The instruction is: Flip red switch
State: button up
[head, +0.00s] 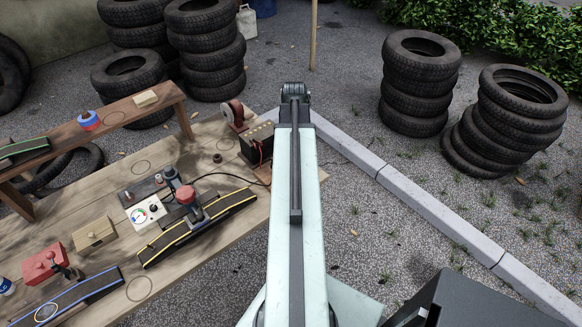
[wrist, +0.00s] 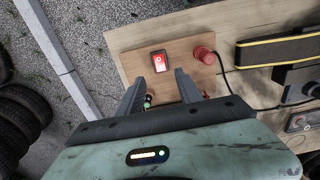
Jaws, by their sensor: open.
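My gripper (wrist: 160,76) is open. Its two dark fingers point toward the board, with the switch just beyond and between their tips. Nothing is held between them. I cannot tell whether the tips touch the board. In the head view my pale arm reaches away from me, and the switch cannot be made out there.
A red round knob (wrist: 203,55) sits right of the switch on the same board, with a black cable beside it. A yellow-edged dark rail (wrist: 278,51) lies further right. In the head view, tools crowd the wooden bench (head: 225,200) at left; tyre stacks (head: 417,85) stand beyond.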

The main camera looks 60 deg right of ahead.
notch_tip(320, 180, down, 7)
jog(key=b, duration=0.6)
jog(key=shift+r, duration=0.15)
